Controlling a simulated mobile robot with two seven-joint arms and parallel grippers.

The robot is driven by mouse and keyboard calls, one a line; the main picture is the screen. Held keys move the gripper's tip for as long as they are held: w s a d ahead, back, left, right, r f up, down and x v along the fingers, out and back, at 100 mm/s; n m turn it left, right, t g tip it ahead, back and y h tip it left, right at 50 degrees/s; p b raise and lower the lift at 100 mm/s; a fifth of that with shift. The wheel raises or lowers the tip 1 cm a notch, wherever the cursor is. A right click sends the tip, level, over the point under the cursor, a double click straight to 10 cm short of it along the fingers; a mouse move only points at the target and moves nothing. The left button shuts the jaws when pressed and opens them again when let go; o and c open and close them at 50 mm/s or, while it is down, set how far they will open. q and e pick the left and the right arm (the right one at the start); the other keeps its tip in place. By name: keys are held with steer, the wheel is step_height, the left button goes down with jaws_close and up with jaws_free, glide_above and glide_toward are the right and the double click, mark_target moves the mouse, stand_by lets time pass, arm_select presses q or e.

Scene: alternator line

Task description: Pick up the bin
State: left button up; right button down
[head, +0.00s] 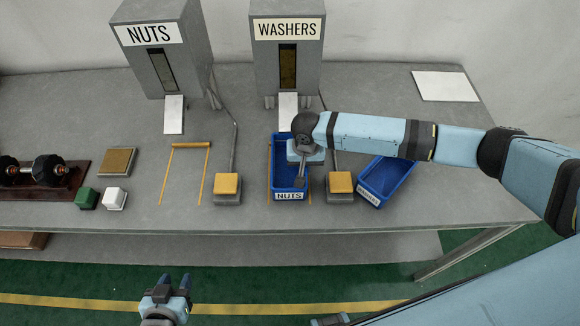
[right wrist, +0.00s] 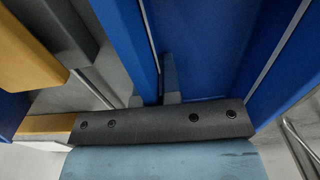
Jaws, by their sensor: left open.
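A blue bin labelled NUTS (head: 279,165) stands on the grey table in front of the WASHERS dispenser. My right gripper (head: 300,180) reaches down over its right side in the head view, and the arm hides part of the bin. In the right wrist view the blue bin (right wrist: 205,45) fills the middle, with a finger close to one wall. I cannot tell if the jaws are closed on that wall. A second blue bin (head: 371,194) sits turned to the right, partly under my arm. My left gripper (head: 175,283) is open and empty in front of the table.
Dispensers marked NUTS (head: 150,55) and WASHERS (head: 288,55) stand at the back. Yellow-topped pedals (head: 227,184) and (head: 341,183) flank the NUTS bin.

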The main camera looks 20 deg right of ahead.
steer(key=shift+r, duration=0.1)
steer(key=shift+r, duration=0.45)
step_height(320, 180, up, 2)
steer(key=shift+r+b, duration=0.1)
steer(key=shift+b, duration=0.3)
steer(key=s+a, duration=0.1)
steer(key=s, duration=0.4)
steer(key=s+a+b, duration=0.1)
steer(key=s+a, duration=0.1)
steer(key=s, duration=0.4)
steer(key=s+a+b, duration=0.1)
steer(key=s+a, duration=0.1)
steer(key=s, duration=0.4)
steer(key=shift+s+r, duration=0.1)
steer(key=shift+r, duration=0.1)
